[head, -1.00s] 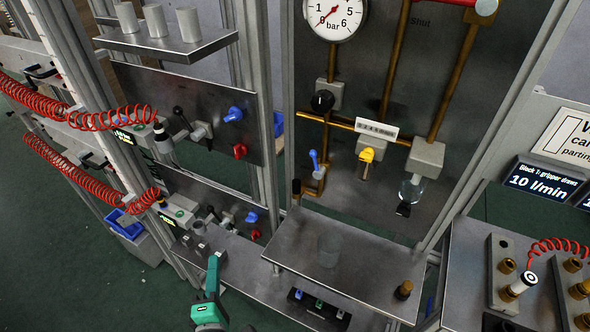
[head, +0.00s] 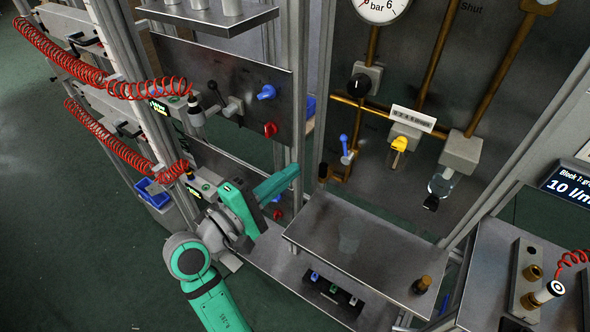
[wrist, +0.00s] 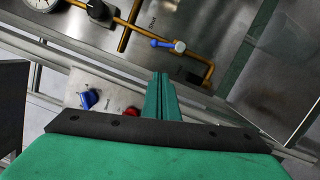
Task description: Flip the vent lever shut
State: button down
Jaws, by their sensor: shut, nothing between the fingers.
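A small blue lever (head: 344,145) with a pale hub sits on the thin brass pipe at the lower left of the dark back panel; no readable name marks it as the vent. Its handle points up in the head view. In the wrist view the blue lever (wrist: 162,43) lies beyond the fingertips, its handle pointing left from the hub. My gripper (head: 297,170) is to the left of the lever and apart from it. Its green fingers (wrist: 160,76) are together and empty.
A black knob (head: 359,86), a yellow-handled valve (head: 400,144) and a glass bowl (head: 440,185) are on the same panel. A steel shelf (head: 390,235) juts out below. An upright frame post (head: 312,100) stands left of the panel. Blue (wrist: 88,99) and red (wrist: 131,111) knobs are beside my fingers.

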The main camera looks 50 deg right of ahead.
send_near(346, 148)
jog(key=w+d, duration=0.4)
jog(key=shift+s+d+r, duration=0.1)
jog(key=shift+s+d, duration=0.45)
jog(key=shift+s, duration=0.2)
jog(key=shift+s+d+r, duration=0.1)
jog(key=shift+s+d, duration=0.5)
jog(key=shift+s, duration=0.2)
jog(key=shift+s, duration=0.1)
